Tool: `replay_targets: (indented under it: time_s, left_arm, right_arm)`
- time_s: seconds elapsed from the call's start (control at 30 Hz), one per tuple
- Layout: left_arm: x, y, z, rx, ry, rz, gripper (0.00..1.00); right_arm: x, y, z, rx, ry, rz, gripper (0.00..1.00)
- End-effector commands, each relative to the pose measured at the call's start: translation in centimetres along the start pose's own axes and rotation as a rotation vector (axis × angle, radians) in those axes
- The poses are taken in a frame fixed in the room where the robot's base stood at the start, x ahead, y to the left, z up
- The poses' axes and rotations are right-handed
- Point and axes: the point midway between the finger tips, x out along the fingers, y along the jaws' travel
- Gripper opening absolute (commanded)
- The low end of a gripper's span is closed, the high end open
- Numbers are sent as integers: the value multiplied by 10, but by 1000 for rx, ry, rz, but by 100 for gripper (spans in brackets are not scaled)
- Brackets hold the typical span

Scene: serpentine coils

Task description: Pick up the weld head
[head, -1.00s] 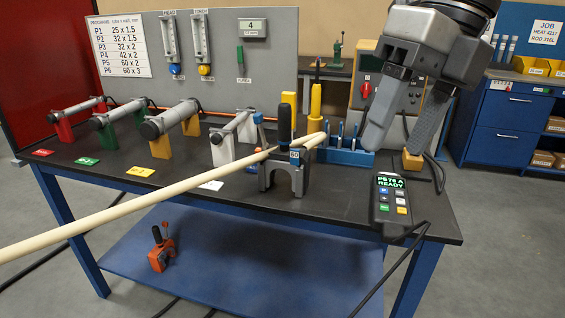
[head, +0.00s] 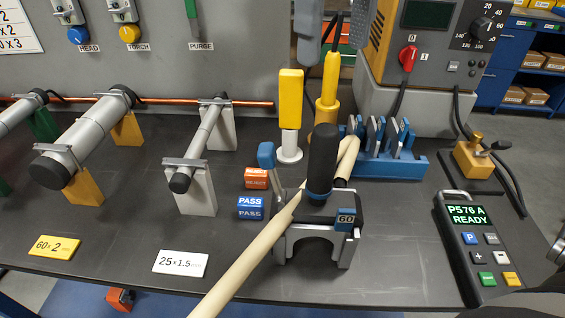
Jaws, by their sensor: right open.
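The weld head (head: 347,198) is a grey block with an arched opening underneath, a black upright handle (head: 322,160) with a blue ring, and a blue "60" tag. It stands upright on the dark bench top. A cream hose or rod (head: 248,262) runs from the bottom edge to the weld head and shows again behind the handle; how it joins is hidden. My left gripper is out of view.
Capped tubes on stands (head: 202,190) lie left. A yellow-handled tool (head: 290,100), PASS and REJECT blocks (head: 250,208), and a blue rack (head: 390,165) surround the weld head. A pendant (head: 478,245) lies right. Bench (head: 395,255) between weld head and pendant is clear.

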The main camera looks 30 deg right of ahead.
Motion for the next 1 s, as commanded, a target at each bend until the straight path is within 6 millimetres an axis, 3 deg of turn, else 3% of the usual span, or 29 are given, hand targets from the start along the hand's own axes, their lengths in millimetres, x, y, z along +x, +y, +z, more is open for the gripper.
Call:
replay_targets:
  time_s: [0.17, 0.3, 0.5, 0.77, 1.0]
  left_arm:
    - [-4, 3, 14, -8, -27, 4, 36]
    - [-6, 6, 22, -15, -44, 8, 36]
    - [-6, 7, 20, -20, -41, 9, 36]
    - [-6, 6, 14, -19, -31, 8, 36]
    - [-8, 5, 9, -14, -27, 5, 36]
  right_arm:
    - [25, 0, -1, -3, 5, 1, 57]
    - [56, 1, -2, -4, 6, 2, 57]
    - [93, 0, -1, -2, 5, 1, 57]
    - [111, 2, -1, -2, 3, 2, 57]
    - [146, 6, -2, -1, 5, 2, 57]
